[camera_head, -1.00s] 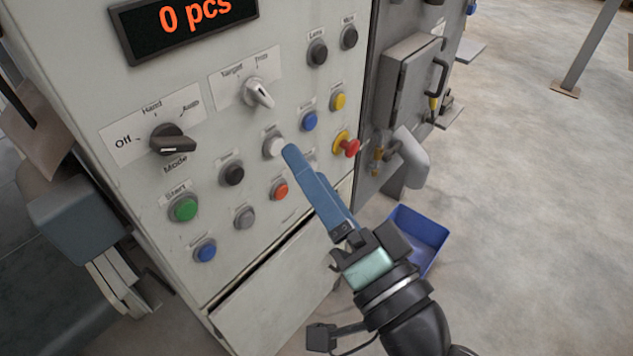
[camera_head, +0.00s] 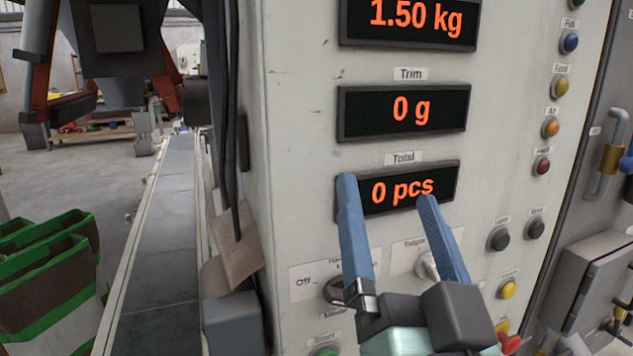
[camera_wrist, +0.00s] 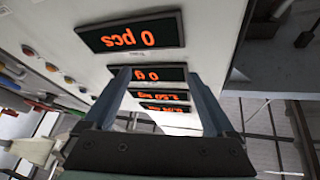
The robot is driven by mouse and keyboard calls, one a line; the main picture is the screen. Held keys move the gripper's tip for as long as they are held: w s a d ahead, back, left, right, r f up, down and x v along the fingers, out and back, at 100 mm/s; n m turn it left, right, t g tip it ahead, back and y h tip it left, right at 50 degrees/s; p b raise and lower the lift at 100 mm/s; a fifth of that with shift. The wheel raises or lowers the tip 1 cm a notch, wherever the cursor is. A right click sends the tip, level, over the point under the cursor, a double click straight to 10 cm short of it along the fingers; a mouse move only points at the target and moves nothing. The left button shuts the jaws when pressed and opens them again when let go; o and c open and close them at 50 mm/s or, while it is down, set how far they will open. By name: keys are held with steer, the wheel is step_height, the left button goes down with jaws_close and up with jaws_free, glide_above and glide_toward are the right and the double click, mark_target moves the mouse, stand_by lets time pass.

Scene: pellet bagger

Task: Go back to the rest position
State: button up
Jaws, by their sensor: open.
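My gripper (camera_head: 392,190) has two blue fingers spread apart with nothing between them. In the head view it is in front of the control cabinet (camera_head: 300,120), with its fingertips over the Total display (camera_head: 402,187), which reads 0 pcs. Its fingers partly cover the mode knob (camera_head: 335,291) and the target knob (camera_head: 427,266). In the wrist view the two fingers (camera_wrist: 160,75) frame the displays, which appear upside down. I cannot tell whether the fingertips touch the panel; they seem apart from it.
Several coloured buttons, such as a yellow one (camera_head: 507,290), and a red-yellow stop knob (camera_head: 508,338) are on the panel's right side. A conveyor (camera_head: 160,240) runs along the left. Green and white sacks (camera_head: 45,270) stand at far left. A grey box with a handle (camera_head: 590,290) is at right.

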steer(key=s+a+r+n+t+h, duration=0.1)
steer(key=s+a+r+n+t, duration=0.2)
steer(key=r, duration=0.5)
steer(key=s+a+r+n+t, duration=0.1)
steer(key=s+a+r+t, duration=0.15)
steer(key=a+r, duration=0.4)
step_height(320, 180, up, 18)
steer(key=d+g+p, duration=0.1)
steer(key=d+p, duration=0.1)
steer(key=p, duration=1.5)
steer(key=shift+d+p, duration=0.25)
steer(key=shift+p, duration=0.05)
